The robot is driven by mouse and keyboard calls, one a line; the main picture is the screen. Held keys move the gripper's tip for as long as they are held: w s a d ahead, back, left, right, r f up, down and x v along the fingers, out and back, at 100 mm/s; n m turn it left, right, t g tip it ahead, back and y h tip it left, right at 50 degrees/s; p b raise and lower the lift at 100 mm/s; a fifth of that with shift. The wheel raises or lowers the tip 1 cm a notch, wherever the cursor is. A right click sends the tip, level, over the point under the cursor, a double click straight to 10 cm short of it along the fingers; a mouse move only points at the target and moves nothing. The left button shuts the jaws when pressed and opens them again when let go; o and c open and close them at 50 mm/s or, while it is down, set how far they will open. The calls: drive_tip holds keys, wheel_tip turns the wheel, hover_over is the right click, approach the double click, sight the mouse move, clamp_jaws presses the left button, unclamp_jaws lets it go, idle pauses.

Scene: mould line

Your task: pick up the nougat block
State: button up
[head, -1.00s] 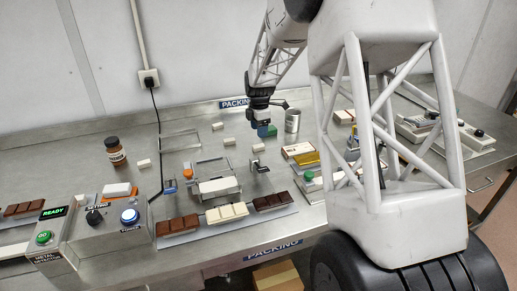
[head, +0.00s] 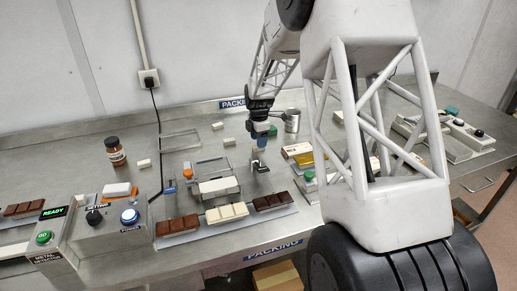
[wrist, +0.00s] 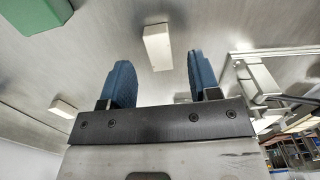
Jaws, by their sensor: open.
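Several small cream blocks that look like nougat lie on the steel table. In the wrist view one cream block (wrist: 157,47) shows between and beyond my fingertips, apart from both. My gripper (wrist: 159,64) is open and empty, its two blue fingers spread. In the head view my gripper (head: 261,144) hangs low over the table, largely covering the block beneath it. Similar cream blocks (head: 229,141) and (head: 218,126) lie to its left, and another (head: 144,163) is near the brown jar. A cream block (wrist: 63,108) also shows at left in the wrist view.
A green block (head: 272,130) and a metal can (head: 292,121) stand close behind and right of my gripper. A wire frame (head: 210,167) and chocolate bars (head: 178,226) are to the left and front.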

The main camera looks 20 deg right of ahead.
drive_tip(key=shift+f, duration=1.45)
drive_tip(key=c, duration=1)
drive_tip(key=shift+r, duration=0.1)
wheel_tip(320, 180, up, 10)
